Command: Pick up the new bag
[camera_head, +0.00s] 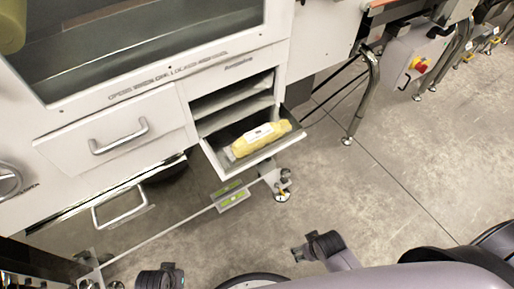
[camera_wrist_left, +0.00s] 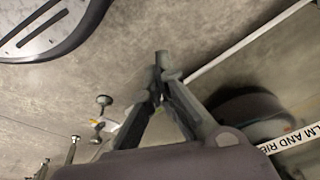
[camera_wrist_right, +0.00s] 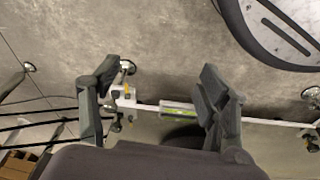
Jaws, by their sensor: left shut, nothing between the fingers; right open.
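The bag (camera_head: 261,138), yellow with a white label, lies in the open tray (camera_head: 224,171) at the front of the machine in the head view. My right gripper (camera_head: 297,250) is in the lower middle of the head view, below and apart from the bag. Its fingers are spread and empty in the right wrist view (camera_wrist_right: 158,88). My left gripper (camera_wrist_left: 161,58) is shut and empty in the left wrist view, over the floor. In the head view only a dark part of the left arm shows at the bottom edge. The bag is in neither wrist view.
The white machine cabinet (camera_head: 120,100) has a drawer with a handle (camera_head: 119,136) left of the tray. A lower handle (camera_head: 120,207) sticks out below. A thin floor bar (camera_head: 160,232) with a green level runs under the tray. Bare floor (camera_head: 400,190) lies to the right.

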